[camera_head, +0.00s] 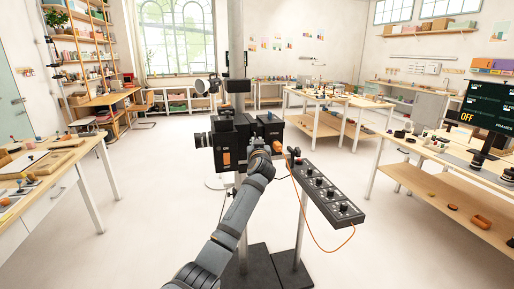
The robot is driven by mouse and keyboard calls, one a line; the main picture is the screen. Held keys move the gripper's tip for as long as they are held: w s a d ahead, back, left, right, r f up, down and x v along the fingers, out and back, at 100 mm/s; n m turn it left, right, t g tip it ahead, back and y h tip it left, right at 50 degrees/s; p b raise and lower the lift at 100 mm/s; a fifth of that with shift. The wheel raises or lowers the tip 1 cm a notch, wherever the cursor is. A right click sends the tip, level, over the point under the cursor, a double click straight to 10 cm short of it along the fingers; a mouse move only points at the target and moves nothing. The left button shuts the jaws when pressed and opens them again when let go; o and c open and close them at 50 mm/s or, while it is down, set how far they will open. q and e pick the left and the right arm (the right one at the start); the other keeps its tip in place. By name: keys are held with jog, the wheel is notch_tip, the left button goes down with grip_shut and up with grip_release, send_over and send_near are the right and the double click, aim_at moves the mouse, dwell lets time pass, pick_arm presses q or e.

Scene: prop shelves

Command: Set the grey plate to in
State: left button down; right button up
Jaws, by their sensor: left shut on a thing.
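A black camera rig (228,142) with a lens pointing left stands on a grey post in the middle of the head view. My left arm reaches up from the bottom, and my left gripper (268,148) is at the rig's lower right side. It is shut on a small part there, which the gripper mostly hides. I cannot make out the grey plate apart from the rig and the gripper. My right gripper is not in view.
A black control panel with several knobs (331,192) sits on a stand just right of the gripper, with an orange cable (316,241) hanging below. A workbench (450,158) with a monitor reading OFF (487,113) is at right. Another bench (45,165) is at left.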

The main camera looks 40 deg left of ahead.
pick_arm(q)
jog(key=c, duration=1.6)
grip_release()
jog(key=shift+w, duration=0.15)
jog(key=shift+o, duration=0.6)
jog(key=shift+w+d, duration=0.1)
jog(key=shift+d, duration=0.1)
jog(key=shift+s+d, duration=0.1)
jog(key=shift+s, duration=0.25)
jog(key=v, duration=1.1)
jog(key=shift+d, duration=0.25)
jog(key=shift+f, duration=0.1)
